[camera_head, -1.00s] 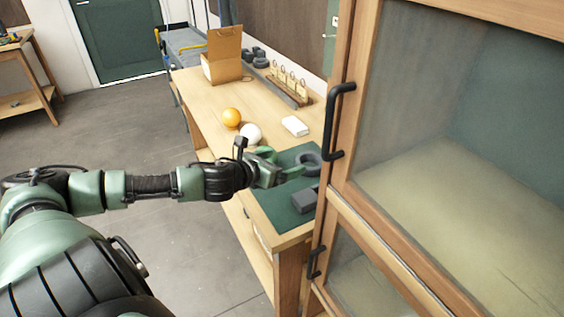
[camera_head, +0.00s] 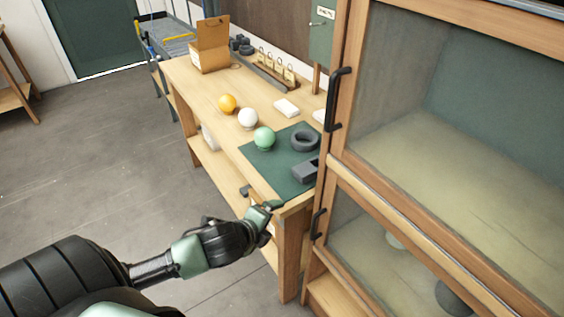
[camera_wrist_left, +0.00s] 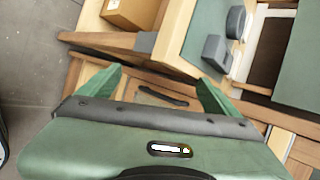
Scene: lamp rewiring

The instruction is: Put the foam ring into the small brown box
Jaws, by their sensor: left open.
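The foam ring (camera_head: 305,139) is dark grey and lies flat on the green mat (camera_head: 262,165) on the workbench. It also shows near the top of the left wrist view (camera_wrist_left: 236,22). The small brown box (camera_head: 213,57) stands at the far end of the bench with its lid raised; its inside is mostly hidden. My left gripper (camera_head: 260,198) is at the bench's near edge, apart from the ring. In the left wrist view its two green fingers (camera_wrist_left: 158,78) are spread with nothing between them. My right gripper is not in view.
A grey block (camera_head: 305,171) and a green ball (camera_head: 264,138) are by the ring. A white ball (camera_head: 248,118), an orange ball (camera_head: 227,103) and a white block (camera_head: 286,108) lie beyond. A rack (camera_head: 275,70) lines the back. A glazed cabinet (camera_head: 400,150) stands close on the right.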

